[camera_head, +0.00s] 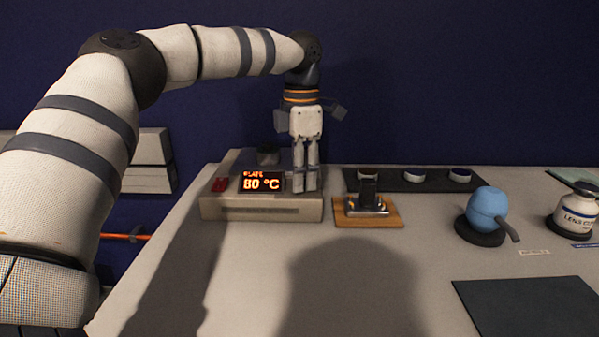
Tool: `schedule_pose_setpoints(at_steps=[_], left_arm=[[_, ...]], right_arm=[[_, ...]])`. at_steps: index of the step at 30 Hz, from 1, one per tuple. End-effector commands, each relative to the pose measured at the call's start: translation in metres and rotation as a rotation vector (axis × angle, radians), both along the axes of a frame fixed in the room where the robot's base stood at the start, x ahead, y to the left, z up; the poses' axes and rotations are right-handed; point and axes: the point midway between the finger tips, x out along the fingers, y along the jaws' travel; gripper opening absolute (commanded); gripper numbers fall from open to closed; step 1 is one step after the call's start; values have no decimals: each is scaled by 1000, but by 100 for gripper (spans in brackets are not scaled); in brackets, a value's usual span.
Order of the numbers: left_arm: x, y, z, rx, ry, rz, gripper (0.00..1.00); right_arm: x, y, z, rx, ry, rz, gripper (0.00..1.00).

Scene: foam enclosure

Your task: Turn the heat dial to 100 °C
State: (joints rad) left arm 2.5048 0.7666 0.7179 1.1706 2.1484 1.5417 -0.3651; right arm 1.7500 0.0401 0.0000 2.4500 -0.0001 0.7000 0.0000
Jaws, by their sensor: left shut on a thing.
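A grey hot plate unit (262,209) stands at the back left of the bench. Its lit display (263,182) reads "PLATE" and 80 °C in orange. My left gripper (305,188) points straight down at the right end of the unit's front, just right of the display. Its fingers are close together and shut on the heat dial, which the fingers hide. My right gripper is not in view.
A red switch (219,185) is left of the display. Right of the unit are a wooden board with a metal-and-black device (367,200) and a dark tray (428,185) with three round items. A blue bulb (487,205), a white bottle (573,215) and a dark mat (530,307) lie farther right. The front middle is clear.

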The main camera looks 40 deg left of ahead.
Motion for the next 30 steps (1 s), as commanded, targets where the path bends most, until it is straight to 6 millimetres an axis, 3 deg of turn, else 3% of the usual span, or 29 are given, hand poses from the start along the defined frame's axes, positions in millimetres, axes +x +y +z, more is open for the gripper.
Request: schedule_pose_setpoints(at_steps=[15, 30], left_arm=[[0, -1, 0, -2, 0, -303, 0], [0, -1, 0, -2, 1, -357, 0]], right_arm=[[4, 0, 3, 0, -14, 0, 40], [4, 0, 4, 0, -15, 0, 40]])
